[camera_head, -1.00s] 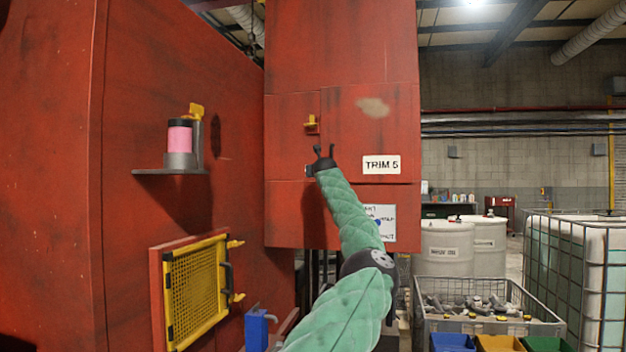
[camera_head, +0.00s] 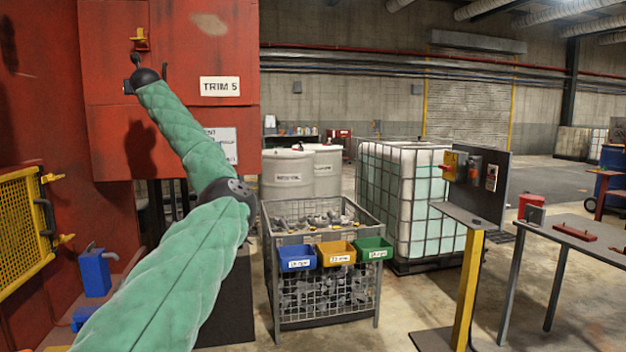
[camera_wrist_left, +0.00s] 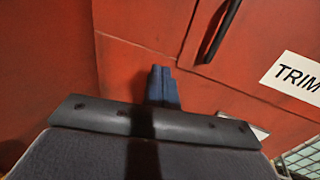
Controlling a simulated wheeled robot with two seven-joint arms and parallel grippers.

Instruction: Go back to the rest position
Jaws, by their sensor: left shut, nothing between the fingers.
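My left arm, in a green quilted sleeve, reaches up from the lower left in the head view. My left gripper (camera_head: 137,61) is small and dark there, in front of the red cabinet (camera_head: 110,140) and just below a yellow latch (camera_head: 139,41). The left wrist view shows its two fingers (camera_wrist_left: 162,72) together, with nothing between them. Red panels and a black bar handle (camera_wrist_left: 220,32) lie beyond the tips; contact is not clear. The TRIM 5 label (camera_head: 220,87) is right of the gripper. My right gripper is not in view.
A wire-mesh bin (camera_head: 325,295) with blue, yellow and green boxes stands right of my arm. Behind are white drums (camera_head: 288,172) and a caged tank (camera_head: 400,200). A yellow-post stand (camera_head: 468,285) and a grey table (camera_head: 585,238) are at right. Floor shows between them.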

